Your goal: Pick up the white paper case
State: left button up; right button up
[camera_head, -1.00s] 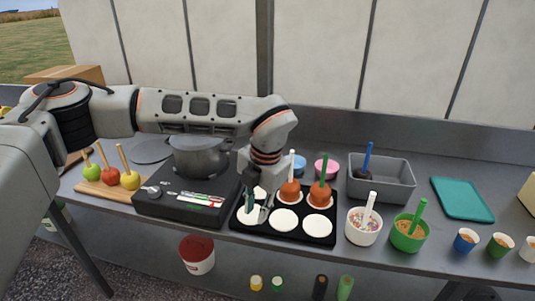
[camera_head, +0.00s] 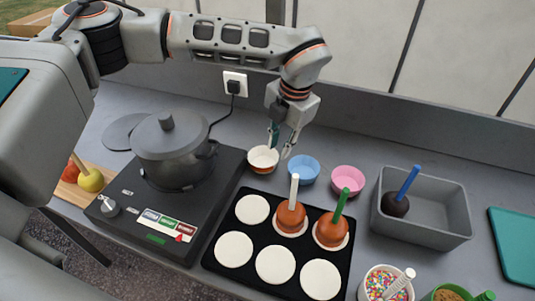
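The white paper case (camera_head: 262,159) stands upright on the counter at the right rear corner of the black hob. It is a small round cup with a brownish band low on its side. My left gripper (camera_head: 281,149) points down at the case's back right rim, its two fingers spread apart. Nothing shows held between them. I cannot tell whether a finger touches the case. A blue case (camera_head: 303,170) and a pink case (camera_head: 348,181) stand to its right in a row. My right gripper is not in view.
A dark pot (camera_head: 172,150) sits on the hob (camera_head: 214,211) at left. In front, a black tray (camera_head: 225,273) holds white discs and two toffee apples with upright sticks. A grey bin (camera_head: 437,228) and sprinkle tub (camera_head: 386,284) lie to the right. The wall stands close behind.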

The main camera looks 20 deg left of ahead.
aim_at(274, 161)
pick_arm(q)
jog(key=shift+s+a+f, duration=0.15)
jog(key=shift+a+f, duration=0.05)
jog(key=shift+f, duration=0.7)
jog(key=shift+w+a+f+p, duration=0.1)
jog(key=shift+a+f+p, duration=0.05)
jog(key=shift+f, duration=0.7)
jog(key=shift+w+a+f+p, duration=0.1)
jog(key=shift+a+f, duration=0.1)
jog(key=shift+f, duration=0.7)
jog(key=shift+w+a+f+p, duration=0.1)
jog(key=shift+a+f+p, duration=0.05)
jog(key=shift+f, duration=0.7)
grip_shut()
